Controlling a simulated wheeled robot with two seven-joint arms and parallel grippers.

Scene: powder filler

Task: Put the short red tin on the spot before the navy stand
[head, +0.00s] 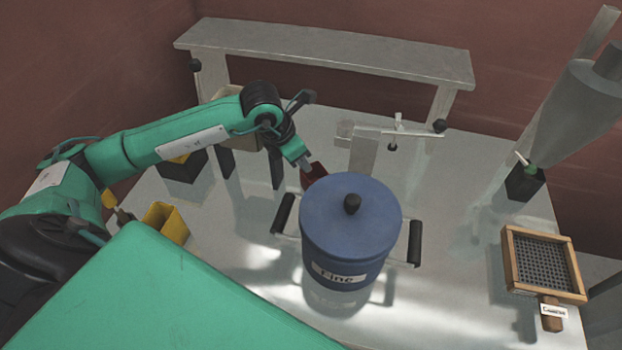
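A small dark red piece (316,172), probably part of the short red tin, shows just behind the large blue lidded pot labelled "Fine" (350,225). The pot hides the rest of it. My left gripper (305,165) reaches in from the left with its grey tip right at the red piece. Whether its fingers are closed on it cannot be made out. No stand that I can clearly call navy shows, and the spot before it is not visible. My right gripper is out of view.
Black handles flank the pot. A long grey shelf (330,48) spans the back. A yellow container (166,222) and a black box (183,167) stand left. A black holder (525,183) and a wood-framed sieve (511,262) are right.

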